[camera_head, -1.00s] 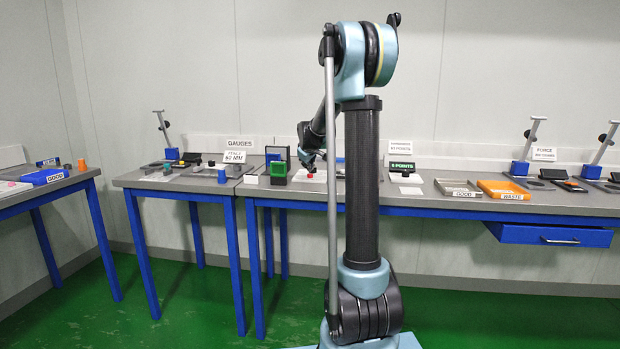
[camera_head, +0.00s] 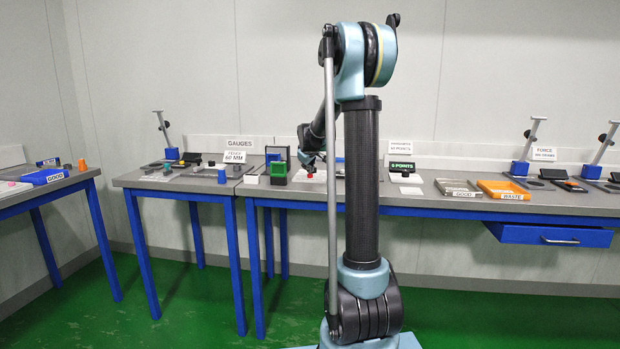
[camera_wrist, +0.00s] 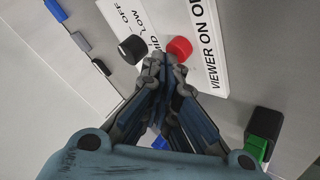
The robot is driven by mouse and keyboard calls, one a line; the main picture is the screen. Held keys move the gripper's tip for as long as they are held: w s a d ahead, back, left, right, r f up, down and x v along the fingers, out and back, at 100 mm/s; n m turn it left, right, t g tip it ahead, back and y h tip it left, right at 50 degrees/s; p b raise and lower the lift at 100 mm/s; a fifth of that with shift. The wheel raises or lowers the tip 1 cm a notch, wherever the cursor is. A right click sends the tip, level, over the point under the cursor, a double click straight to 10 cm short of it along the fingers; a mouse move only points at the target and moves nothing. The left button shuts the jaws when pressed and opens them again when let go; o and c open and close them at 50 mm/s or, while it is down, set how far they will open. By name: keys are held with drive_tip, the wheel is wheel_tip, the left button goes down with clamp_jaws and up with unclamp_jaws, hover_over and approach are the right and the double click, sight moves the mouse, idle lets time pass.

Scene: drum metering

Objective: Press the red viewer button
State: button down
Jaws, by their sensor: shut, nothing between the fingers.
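The red viewer button (camera_wrist: 180,47) is a round red cap on a white panel labelled "VIEWER ON O…" (camera_wrist: 208,60) in the wrist view. My gripper (camera_wrist: 163,62) is shut and empty, its fingertips just below and left of the button in that picture. I cannot tell whether they touch it. A black knob (camera_wrist: 131,48) sits left of the fingertips, beside a label reading "OFF" and "LOW". In the head view my gripper (camera_head: 311,158) is low over the bench, partly hidden by my own arm.
A black and green block (camera_wrist: 262,135) stands at the right of the wrist view. Blue, grey and black pieces (camera_wrist: 82,40) lie at the wrist view's left.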

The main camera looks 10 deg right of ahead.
drive_tip(key=shift+f, duration=0.15)
idle(0.4)
drive_tip(key=shift+r, duration=0.65)
drive_tip(key=shift+r, duration=0.1)
drive_tip(key=shift+r, duration=2.9)
drive_tip(key=s+d+f+m+g, duration=0.15)
drive_tip(key=s+f, duration=0.25)
drive_tip(key=s, duration=1)
drive_tip(key=s+a+f+m+g, duration=0.15)
drive_tip(key=s+f, duration=0.35)
drive_tip(key=s, duration=0.9)
drive_tip(key=s+d+f+m+g, duration=0.2)
drive_tip(key=s+f+m, duration=0.15)
drive_tip(key=s, duration=1.15)
drive_tip(key=s+a+f+m+g+y, duration=0.1)
drive_tip(key=s+f+g, duration=0.1)
drive_tip(key=s+f, duration=0.8)
drive_tip(key=s, duration=0.3)
drive_tip(key=shift+s+f, duration=0.25)
drive_tip(key=shift+s, duration=0.05)
